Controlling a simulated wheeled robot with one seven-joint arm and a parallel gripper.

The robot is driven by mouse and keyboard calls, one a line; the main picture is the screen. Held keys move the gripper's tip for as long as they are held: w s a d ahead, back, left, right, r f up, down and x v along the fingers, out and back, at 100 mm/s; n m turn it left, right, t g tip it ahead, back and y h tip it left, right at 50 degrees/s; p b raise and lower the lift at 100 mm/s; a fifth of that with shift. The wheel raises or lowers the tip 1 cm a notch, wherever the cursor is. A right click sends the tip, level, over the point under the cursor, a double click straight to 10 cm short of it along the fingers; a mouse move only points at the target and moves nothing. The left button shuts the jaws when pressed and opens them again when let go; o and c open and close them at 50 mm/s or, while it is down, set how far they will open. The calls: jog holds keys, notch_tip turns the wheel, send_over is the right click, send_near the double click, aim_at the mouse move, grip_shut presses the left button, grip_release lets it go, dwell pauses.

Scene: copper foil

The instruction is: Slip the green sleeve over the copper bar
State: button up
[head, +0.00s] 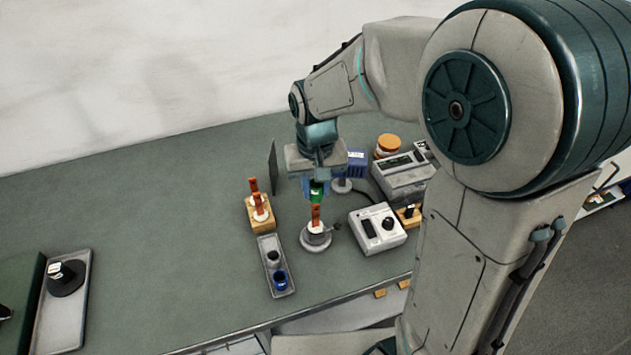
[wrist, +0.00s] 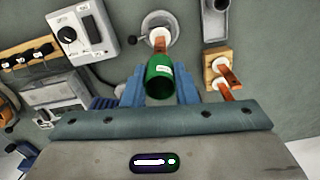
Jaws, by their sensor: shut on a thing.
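My gripper (head: 316,188) is shut on the green sleeve (head: 317,193). A copper bar (head: 316,214) stands upright on a round grey base (head: 316,241) just below the sleeve. In the wrist view the bar (wrist: 160,44) shows beyond the sleeve, partly hidden by it. I cannot tell whether the sleeve's lower end touches the bar's top.
A wooden block (head: 261,222) with copper pieces stands left of the base. A white dial box (head: 377,229) stands close on the right. A dark upright panel (head: 272,165) stands behind. The left table is mostly clear.

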aim_at(316, 205)
jog(key=shift+f, duration=0.2)
jog(key=shift+f, duration=0.15)
jog(key=shift+f+b, duration=0.3)
jog(key=shift+f, duration=0.05)
jog(key=shift+f+b, duration=0.4)
jog(key=shift+f, duration=0.1)
dwell(0.9)
jog(key=shift+f+b, duration=0.95)
jog(key=shift+f, duration=0.3)
jog(key=o, duration=1.4)
